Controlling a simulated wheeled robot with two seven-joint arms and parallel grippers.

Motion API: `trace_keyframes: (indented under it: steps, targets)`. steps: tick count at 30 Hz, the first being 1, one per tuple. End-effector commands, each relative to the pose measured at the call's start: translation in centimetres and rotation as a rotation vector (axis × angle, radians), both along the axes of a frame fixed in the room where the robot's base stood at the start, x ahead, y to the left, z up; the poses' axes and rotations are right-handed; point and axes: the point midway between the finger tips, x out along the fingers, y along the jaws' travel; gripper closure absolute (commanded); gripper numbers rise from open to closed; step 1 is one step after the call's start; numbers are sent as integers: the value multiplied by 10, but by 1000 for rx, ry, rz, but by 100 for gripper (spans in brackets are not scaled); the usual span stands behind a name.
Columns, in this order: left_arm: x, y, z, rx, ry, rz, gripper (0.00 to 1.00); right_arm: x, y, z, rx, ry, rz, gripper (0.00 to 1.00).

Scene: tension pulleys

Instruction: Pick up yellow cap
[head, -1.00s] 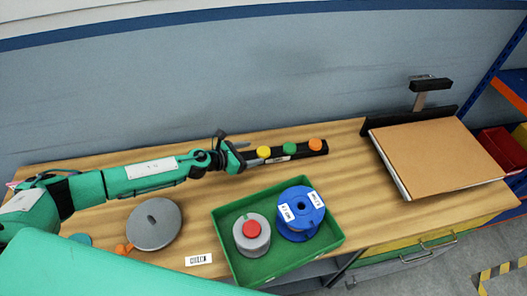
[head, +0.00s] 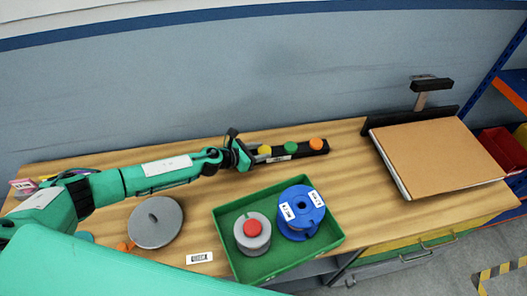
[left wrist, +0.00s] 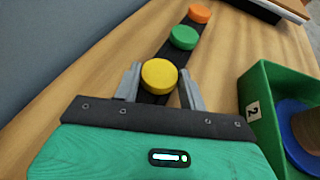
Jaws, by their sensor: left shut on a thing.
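The yellow cap (head: 264,150) is at the near-left end of a black rail (head: 318,147), with a green cap (head: 290,147) and an orange cap (head: 316,143) further along. My left gripper (head: 253,154) reaches in from the left at that end. In the left wrist view, the gripper (left wrist: 160,85) has one finger on each side of the yellow cap (left wrist: 159,75) and is shut on it. The cap still looks to be at the rail; any gap beneath it is hidden. My right gripper is not in view.
A green tray (head: 330,243) holding a blue spool (head: 301,219) and a grey spool with a red top (head: 252,234) stands in front of the rail. A grey disc (head: 155,222) lies at left. A cardboard-coloured box (head: 440,155) is at right. The wall is close behind.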

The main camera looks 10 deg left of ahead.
Motion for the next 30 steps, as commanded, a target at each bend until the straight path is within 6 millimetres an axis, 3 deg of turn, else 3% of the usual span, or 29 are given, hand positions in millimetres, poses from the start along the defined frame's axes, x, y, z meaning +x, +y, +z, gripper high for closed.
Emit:
trace_keyframes:
  steps: [11,17,30]
  targets:
    - [1,1,18,2,-4,-1,83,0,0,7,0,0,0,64]
    - [2,1,52,3,-5,-2,83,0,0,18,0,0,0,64]
    - [1,0,145,2,-5,-2,83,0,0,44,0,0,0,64]
